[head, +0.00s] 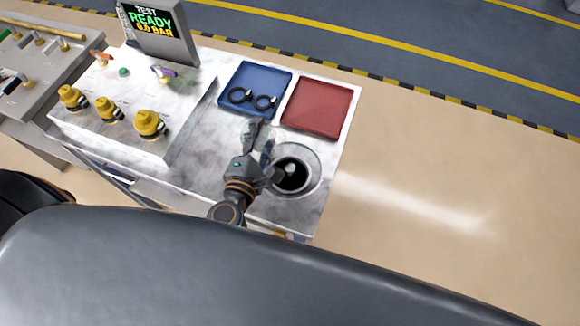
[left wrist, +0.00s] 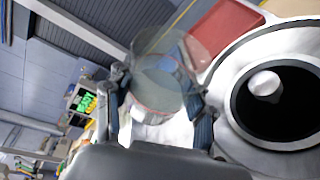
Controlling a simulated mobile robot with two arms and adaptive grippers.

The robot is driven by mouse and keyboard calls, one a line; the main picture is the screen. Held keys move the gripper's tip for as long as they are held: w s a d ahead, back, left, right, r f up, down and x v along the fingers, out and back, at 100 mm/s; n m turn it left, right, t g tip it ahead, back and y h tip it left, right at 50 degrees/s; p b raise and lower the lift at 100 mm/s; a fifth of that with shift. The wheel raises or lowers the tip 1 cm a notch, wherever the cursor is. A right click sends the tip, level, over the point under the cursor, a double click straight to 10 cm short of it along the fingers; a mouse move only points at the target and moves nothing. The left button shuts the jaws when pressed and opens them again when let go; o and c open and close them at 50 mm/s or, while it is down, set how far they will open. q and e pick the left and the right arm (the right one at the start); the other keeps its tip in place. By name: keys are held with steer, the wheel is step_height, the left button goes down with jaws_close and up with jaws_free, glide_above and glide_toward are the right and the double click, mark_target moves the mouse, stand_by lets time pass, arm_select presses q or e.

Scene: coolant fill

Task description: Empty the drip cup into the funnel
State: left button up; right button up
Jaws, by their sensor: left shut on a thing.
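The drip cup (head: 263,143) is clear and see-through. My left gripper (head: 262,155) is shut on it just left of the funnel (head: 315,178). In the left wrist view the cup (left wrist: 165,80) sits between the two fingers of the gripper (left wrist: 162,115), with a faint reddish ring showing in it. The funnel (left wrist: 235,75) is a wide pale metal ring around a dark opening, close beside the cup at the right. A small whitish round spot shows inside the opening. I cannot tell the cup's exact tilt or whether liquid is in it. My right gripper is not in view.
A blue tray (head: 272,78) with two black rings and an empty red tray (head: 318,106) lie behind the funnel. A panel with yellow knobs (head: 150,122) stands at the left, under a screen (head: 160,28) reading "TEST READY 6.0 BAR". The floor at the right is clear.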

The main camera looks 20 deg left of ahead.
arm_select(q)
steer(key=shift+d+f+m+b, duration=0.1)
steer(key=shift+f+m+b, duration=0.25)
steer(key=shift+b, duration=0.5)
steer(key=shift+s+d+f+m+t, duration=0.25)
steer(key=shift+d+m+t, duration=0.25)
steer(key=shift+d+m, duration=0.2)
stand_by(0.7)
steer(key=shift+d+r+m+t+y+p, duration=0.2)
steer(key=shift+r+m+t+y+p, duration=0.15)
steer(key=shift+m, duration=0.5)
stand_by(0.5)
